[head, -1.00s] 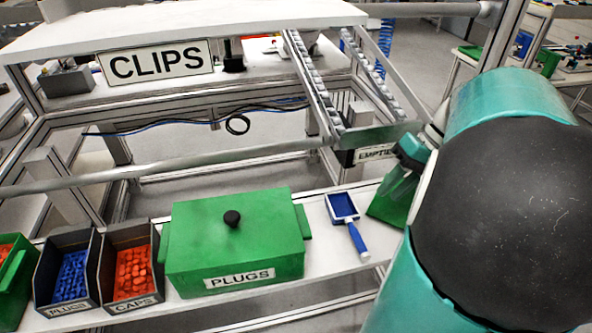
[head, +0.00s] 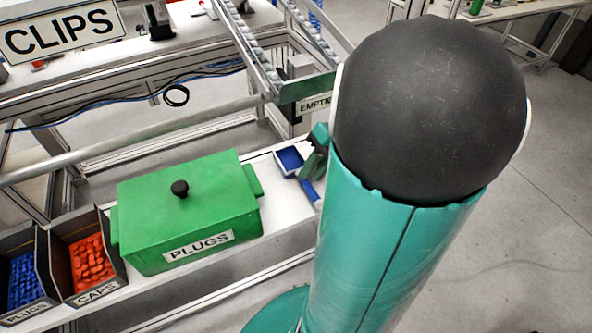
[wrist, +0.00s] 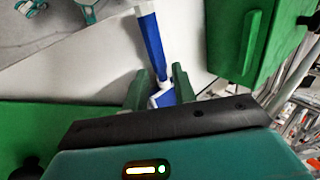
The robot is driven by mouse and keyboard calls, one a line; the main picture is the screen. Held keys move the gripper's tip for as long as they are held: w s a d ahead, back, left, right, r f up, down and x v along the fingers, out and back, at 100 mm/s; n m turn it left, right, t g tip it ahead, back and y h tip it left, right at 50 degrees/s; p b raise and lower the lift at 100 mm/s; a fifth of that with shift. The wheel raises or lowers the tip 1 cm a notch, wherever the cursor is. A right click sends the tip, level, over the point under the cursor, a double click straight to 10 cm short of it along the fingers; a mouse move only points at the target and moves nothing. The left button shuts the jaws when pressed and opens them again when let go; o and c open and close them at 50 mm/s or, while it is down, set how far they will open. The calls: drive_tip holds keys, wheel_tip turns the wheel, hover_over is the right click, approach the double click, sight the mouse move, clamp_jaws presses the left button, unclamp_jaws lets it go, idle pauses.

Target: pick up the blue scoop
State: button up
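The blue scoop (head: 288,160) lies on the white shelf, right of the green PLUGS box, its handle (head: 310,190) towards the front and partly hidden by my arm. My gripper (head: 318,152) is down beside the scoop in the head view. In the wrist view, my gripper (wrist: 158,88) is open, with one green finger on each side of the scoop where handle meets bowl. The blue handle of the scoop (wrist: 152,45) points away, its white end at the top. A gap shows beside the scoop. Most of the bowl is hidden by my gripper body.
The green PLUGS box (head: 150,205) with a black knob stands close by; its side handle shows in the wrist view (wrist: 251,40). Dark bins of orange caps (head: 90,262) and blue plugs (head: 24,280) stand further left. A rail (head: 140,135) runs behind the shelf.

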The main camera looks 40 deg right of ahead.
drive_tip(key=x, duration=0.2)
drive_tip(key=shift+w+a+f, duration=0.1)
drive_tip(key=shift+a+f, duration=0.05)
drive_tip(key=shift+f, duration=0.15)
clamp_jaws()
wheel_tip(320, 180, up, 10)
drive_tip(key=shift+c, duration=2.1)
unclamp_jaws()
clamp_jaws()
drive_tip(key=shift+r, duration=0.1)
